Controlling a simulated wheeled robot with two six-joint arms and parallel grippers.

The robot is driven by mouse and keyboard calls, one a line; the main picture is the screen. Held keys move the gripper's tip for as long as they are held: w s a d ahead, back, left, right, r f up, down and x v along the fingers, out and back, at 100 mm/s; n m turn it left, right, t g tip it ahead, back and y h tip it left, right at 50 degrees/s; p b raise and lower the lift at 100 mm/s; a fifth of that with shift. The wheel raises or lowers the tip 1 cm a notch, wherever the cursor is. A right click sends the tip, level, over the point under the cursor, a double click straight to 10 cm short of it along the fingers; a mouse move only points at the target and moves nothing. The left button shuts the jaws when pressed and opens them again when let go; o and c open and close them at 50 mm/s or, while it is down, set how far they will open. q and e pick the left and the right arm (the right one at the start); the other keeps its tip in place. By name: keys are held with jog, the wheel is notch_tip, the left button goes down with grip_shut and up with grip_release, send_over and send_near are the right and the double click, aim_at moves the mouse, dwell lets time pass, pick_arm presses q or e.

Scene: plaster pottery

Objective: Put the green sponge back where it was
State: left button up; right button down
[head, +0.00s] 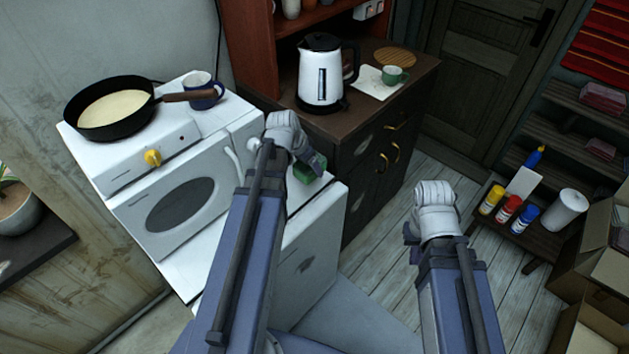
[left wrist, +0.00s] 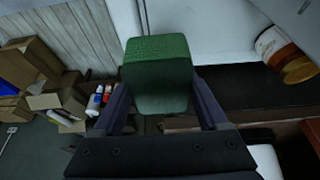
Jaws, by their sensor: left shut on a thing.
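My left gripper (head: 305,158) is shut on the green sponge (head: 310,169), near the right side of the white stove (head: 165,205) and in front of the dark cabinet. In the left wrist view the sponge (left wrist: 158,72) is a green block held between the two fingers (left wrist: 160,100). Whether it touches any surface below I cannot tell.
A black pan (head: 110,108) with pale batter and a blue mug (head: 203,90) stand on the stove. A kettle (head: 322,75) and a green cup (head: 394,75) stand on the dark cabinet (head: 400,125). Several paint bottles (head: 508,208) stand on a low shelf at right. The floor between is clear.

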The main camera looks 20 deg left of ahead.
aim_at(311, 184)
pick_arm(q)
jog(key=w, duration=0.1)
jog(key=w+a, duration=0.1)
jog(key=w, duration=0.1)
jog(key=shift+w+a+r, duration=0.15)
jog(key=shift+w+r, duration=0.1)
jog(key=shift+r, duration=0.1)
jog(key=shift+s+f, duration=0.1)
jog(key=shift+f, duration=0.35)
notch_tip(311, 184, down, 9)
jog(key=b, duration=0.9)
jog(key=shift+b, duration=0.3)
jog(key=shift+f, duration=0.15)
jog(key=shift+f, duration=0.15)
jog(key=o, duration=1.2)
jog(key=shift+r, duration=0.2)
